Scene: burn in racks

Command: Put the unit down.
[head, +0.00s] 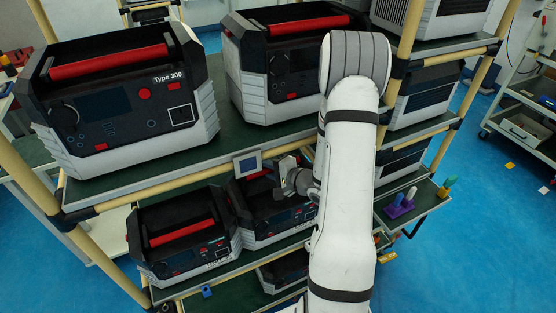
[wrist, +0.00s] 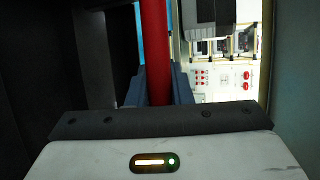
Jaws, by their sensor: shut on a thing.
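The unit (head: 270,216) is a black and white box with a red top handle, at the lower shelf level in the middle of the rack. My gripper (head: 287,184) is at its top, partly hidden by my arm. In the wrist view the red handle (wrist: 154,45) runs between the dark jaws of my gripper (wrist: 158,88), which is shut on it. The unit's base is close above or on the lower shelf (head: 222,274); I cannot tell whether it touches. My arm hides its right side.
A similar unit (head: 182,236) stands close on the left. Larger units, one marked Type 300 (head: 125,100), stand on the shelf above. A yellow rack post (head: 392,95) is right of my arm. A small side tray (head: 415,205) holds coloured pieces.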

